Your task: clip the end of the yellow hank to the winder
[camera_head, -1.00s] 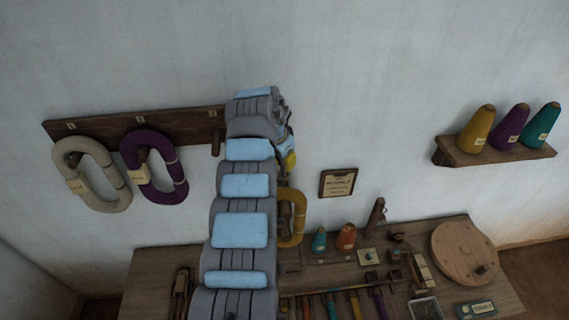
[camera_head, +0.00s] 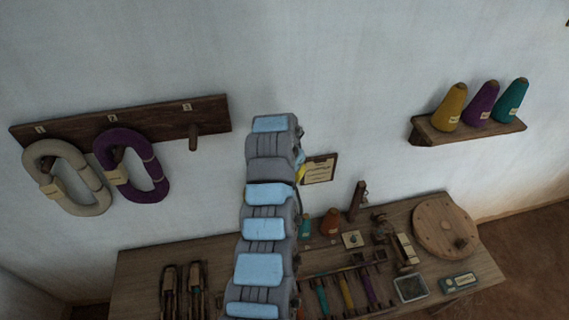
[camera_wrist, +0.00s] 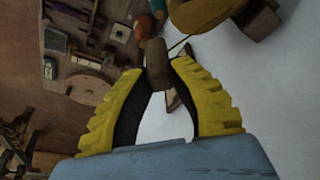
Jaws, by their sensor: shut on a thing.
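My gripper (camera_wrist: 157,68) shows in the wrist view with its yellow ribbed fingers closing on a small brown block (camera_wrist: 156,60). A thin yellow strand runs from near this block to a yellow mass (camera_wrist: 205,12) at the top edge, which looks like part of the yellow hank. In the head view my arm hides the hank and most of the gripper. A round wooden disc (camera_head: 447,225) with a small knob, possibly the winder, lies at the right end of the bench (camera_head: 140,275). The gripper is left of it and apart from it.
A peg rail (camera_head: 75,123) on the wall holds a cream hank (camera_head: 40,160) and a purple hank (camera_head: 158,180); peg 3 (camera_head: 193,137) is bare. A shelf (camera_head: 470,133) carries yellow, purple and teal cones. Small tools and bobbins crowd the bench's middle.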

